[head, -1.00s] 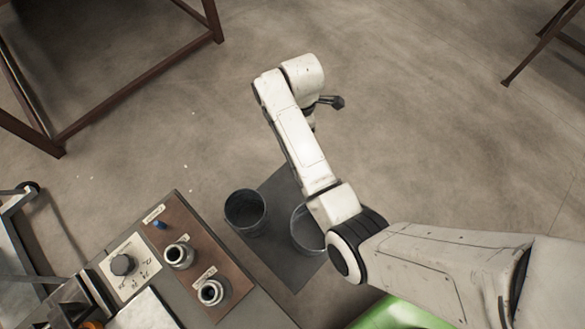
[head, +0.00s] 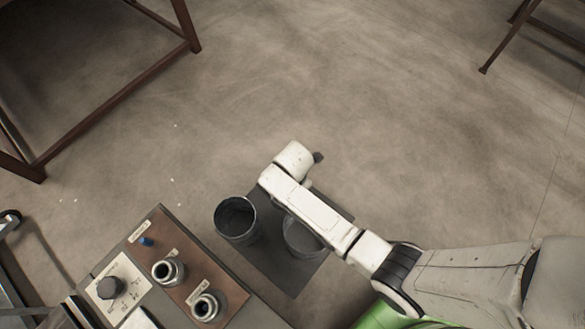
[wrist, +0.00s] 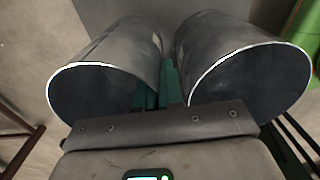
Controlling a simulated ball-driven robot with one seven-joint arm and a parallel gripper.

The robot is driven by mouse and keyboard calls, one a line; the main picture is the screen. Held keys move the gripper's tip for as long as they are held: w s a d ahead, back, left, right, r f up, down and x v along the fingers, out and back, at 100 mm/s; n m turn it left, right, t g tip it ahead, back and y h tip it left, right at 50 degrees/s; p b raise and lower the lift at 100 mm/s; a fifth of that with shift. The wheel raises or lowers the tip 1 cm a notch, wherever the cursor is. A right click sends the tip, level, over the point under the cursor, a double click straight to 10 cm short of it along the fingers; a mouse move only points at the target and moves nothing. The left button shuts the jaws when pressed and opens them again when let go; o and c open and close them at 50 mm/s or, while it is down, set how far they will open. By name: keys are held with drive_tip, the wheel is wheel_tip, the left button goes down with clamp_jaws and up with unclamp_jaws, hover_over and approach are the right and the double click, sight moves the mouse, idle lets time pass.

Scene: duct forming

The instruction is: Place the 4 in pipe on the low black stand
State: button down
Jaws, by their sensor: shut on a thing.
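Two dark grey open-ended pipes stand side by side on a low dark plate (head: 272,268), perhaps the low black stand. The left pipe (head: 238,222) is clear in the head view; the right one (head: 303,240) is partly behind my arm. I cannot read which is the 4 in pipe. In the wrist view two pipe mouths, left (wrist: 95,92) and right (wrist: 255,85), flank my gripper (wrist: 158,88). Its teal fingers are shut at the near wall of the left mouth, apparently on that wall. In the head view my arm hides the fingers.
A bench with a brown board (head: 190,262) holding two small metal fittings (head: 168,270) and a blue peg (head: 146,241) stands at the lower left. Brown metal frames stand at the upper left (head: 110,105) and upper right (head: 505,40). The floor beyond the plate is clear.

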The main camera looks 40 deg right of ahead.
drive_tip(key=shift+f+b, duration=0.4)
drive_tip(key=shift+f, duration=1.7)
drive_tip(key=c, duration=1.3)
unclamp_jaws()
drive_tip(key=shift+o, duration=0.2)
wheel_tip(320, 180, up, 12)
drive_tip(key=p, duration=0.2)
drive_tip(key=shift+p, duration=0.3)
drive_tip(key=shift+r, duration=0.2)
